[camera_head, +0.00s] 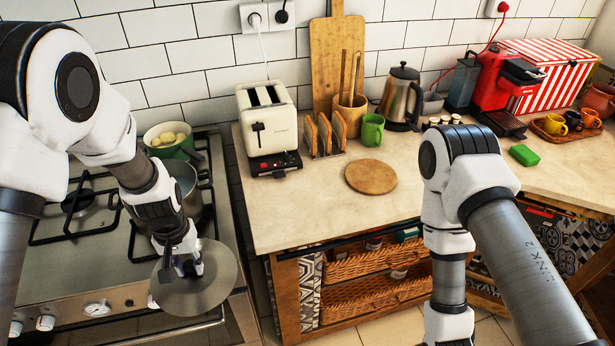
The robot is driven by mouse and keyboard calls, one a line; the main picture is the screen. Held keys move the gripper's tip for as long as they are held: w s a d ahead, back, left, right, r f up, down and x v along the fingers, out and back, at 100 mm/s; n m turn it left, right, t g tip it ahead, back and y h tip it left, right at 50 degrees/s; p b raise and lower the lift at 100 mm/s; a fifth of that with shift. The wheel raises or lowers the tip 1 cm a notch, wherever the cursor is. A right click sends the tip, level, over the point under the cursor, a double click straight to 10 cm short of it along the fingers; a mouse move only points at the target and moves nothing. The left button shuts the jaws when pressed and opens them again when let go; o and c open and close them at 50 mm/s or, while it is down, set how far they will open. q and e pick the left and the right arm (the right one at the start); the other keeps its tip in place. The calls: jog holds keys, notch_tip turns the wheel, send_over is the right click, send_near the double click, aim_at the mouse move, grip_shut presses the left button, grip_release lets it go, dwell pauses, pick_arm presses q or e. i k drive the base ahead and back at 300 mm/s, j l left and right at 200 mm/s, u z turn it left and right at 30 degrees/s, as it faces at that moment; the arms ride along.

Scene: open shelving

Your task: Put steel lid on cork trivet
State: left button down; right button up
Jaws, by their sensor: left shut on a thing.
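The steel lid (215,285) is a round, shiny grey disc at the front right of the stove. My left gripper (187,266) is shut on the lid from above, and its fingers hide the lid's middle. The lid looks lifted and overlaps the stove's front edge in the picture. The cork trivet (371,177) is a round brown disc lying flat and bare on the counter, to the right of the lid. My right arm comes in at the right, in front of the counter, and its gripper is out of the picture below.
A steel pot (185,181) and a green pot (170,141) stand on the stove. A cream toaster (268,125), a toast rack (325,135), a green mug (373,129) and a kettle (401,97) stand behind the trivet. The counter (300,205) around the trivet is clear.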

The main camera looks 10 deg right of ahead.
aim_at(372, 174)
jog(key=z, duration=0.4)
jog(key=j+z, duration=0.15)
jog(key=z, duration=0.65)
jog(key=j+z, duration=0.1)
jog(key=z, duration=0.3)
jog(key=i+j+z, duration=0.1)
jog(key=i+j, duration=0.8)
jog(key=i, duration=0.1)
